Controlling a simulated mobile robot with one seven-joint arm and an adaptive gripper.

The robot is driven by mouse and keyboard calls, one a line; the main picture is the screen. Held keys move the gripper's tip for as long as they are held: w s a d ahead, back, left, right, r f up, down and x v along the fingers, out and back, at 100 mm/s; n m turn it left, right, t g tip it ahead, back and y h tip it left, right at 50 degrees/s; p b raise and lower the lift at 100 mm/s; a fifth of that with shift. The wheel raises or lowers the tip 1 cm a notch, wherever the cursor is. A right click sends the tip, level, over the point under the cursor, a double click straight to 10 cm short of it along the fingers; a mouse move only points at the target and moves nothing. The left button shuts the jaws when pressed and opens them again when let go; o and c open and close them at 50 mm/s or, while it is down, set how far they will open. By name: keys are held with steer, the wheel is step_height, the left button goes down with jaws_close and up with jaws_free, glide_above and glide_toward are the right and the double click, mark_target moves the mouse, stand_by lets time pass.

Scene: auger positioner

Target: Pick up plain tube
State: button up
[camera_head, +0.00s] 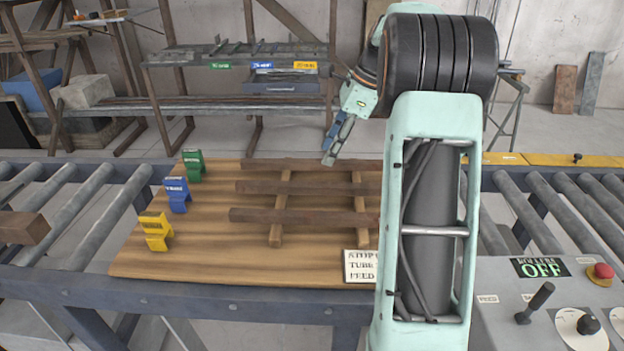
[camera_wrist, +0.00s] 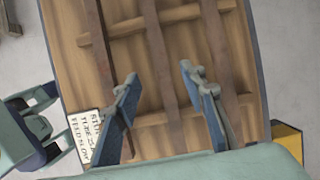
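Three brown, rusty-looking bars lie roughly parallel across two wooden battens on a wooden board (camera_head: 190,255): a front bar (camera_head: 290,217), a middle bar (camera_head: 300,188) and a rear bar (camera_head: 295,164). I see no label on them, and cannot tell which is the plain tube. My gripper (camera_head: 335,145) is above the board's back right. In the wrist view my gripper (camera_wrist: 160,75) is open and empty, its fingers apart, with the middle bar (camera_wrist: 158,60) running between them in the picture. The bars' right ends are hidden behind my arm in the head view.
Green (camera_head: 193,165), blue (camera_head: 177,194) and yellow (camera_head: 156,230) labelled blocks stand on the board's left. A sign (camera_head: 360,266) is at its front. Rollers flank the board. A control panel (camera_head: 545,300) is at right, a rack (camera_head: 240,55) behind.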

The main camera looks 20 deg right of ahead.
glide_above(312, 184)
steer(key=s+d, duration=0.2)
steer(key=f, duration=0.5)
steer(key=shift+w+d, duration=0.15)
steer(key=shift+d, duration=0.05)
steer(key=shift+w+p+x, duration=0.2)
steer(key=shift+p+x, duration=0.25)
steer(key=shift+x, duration=2.35)
jaws_close()
steer(key=shift+r, duration=0.1)
